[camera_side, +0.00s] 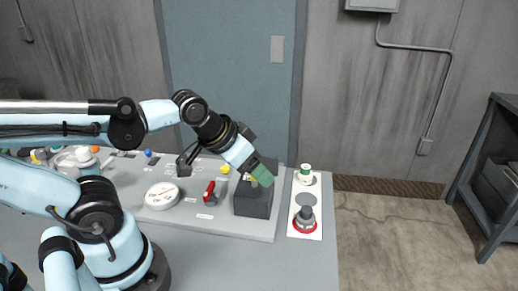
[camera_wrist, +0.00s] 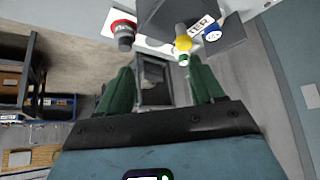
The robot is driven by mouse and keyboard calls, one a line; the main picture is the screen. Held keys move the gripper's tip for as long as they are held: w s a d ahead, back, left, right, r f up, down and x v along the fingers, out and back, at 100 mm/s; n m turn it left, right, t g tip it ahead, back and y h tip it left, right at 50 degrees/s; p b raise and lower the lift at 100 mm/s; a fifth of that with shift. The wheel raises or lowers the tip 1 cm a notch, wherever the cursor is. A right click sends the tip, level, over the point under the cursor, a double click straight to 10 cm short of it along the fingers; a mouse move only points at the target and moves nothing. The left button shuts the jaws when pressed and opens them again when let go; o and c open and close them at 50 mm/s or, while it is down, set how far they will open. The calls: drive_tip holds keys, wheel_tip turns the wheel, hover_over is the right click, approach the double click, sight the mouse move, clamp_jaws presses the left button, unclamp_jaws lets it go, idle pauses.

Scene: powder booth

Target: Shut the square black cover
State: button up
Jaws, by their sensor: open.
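A dark square box (camera_side: 252,203) stands on the panel in the side view. A dark flat piece shows upright at its back right; it looks like the black cover standing open, but my gripper partly hides it. In the wrist view, dark box or cover surfaces (camera_wrist: 228,38) show at the top, beside a white label, a yellow knob (camera_wrist: 183,42) and a blue knob (camera_wrist: 212,33). I cannot tell which surface is the cover. My gripper (camera_side: 263,175) has green fingers just above the box. In the wrist view its fingers are apart, with nothing held between them.
A red-ringed black knob (camera_side: 305,220) and a green-topped white cylinder (camera_side: 305,174) are right of the box. A red-handled switch (camera_side: 209,193) and a round white gauge (camera_side: 162,195) are left of it. A dark rack (camera_side: 490,175) stands far right, beyond open floor.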

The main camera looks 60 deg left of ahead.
sight(255, 191)
drive_tip(key=shift+w+r, duration=0.1)
drive_tip(key=shift+c, duration=1.1)
drive_tip(key=shift+w+a+r+n+g, duration=0.15)
drive_tip(key=shift+r+n+g, duration=0.2)
drive_tip(key=shift+n, duration=0.25)
drive_tip(key=shift+c, duration=0.3)
drive_tip(key=w+a+r+n+g, duration=0.25)
drive_tip(key=r+n+g, duration=0.4)
drive_tip(key=n, duration=0.45)
drive_tip(key=shift+s+a+f, duration=0.1)
drive_tip(key=shift+a+f, duration=0.05)
drive_tip(key=shift+f, duration=3.05)
drive_tip(key=shift+s+a+f, duration=0.1)
drive_tip(key=shift+f, duration=3.05)
drive_tip(key=shift+c, duration=0.3)
clamp_jaws()
drive_tip(key=shift+w, duration=0.1)
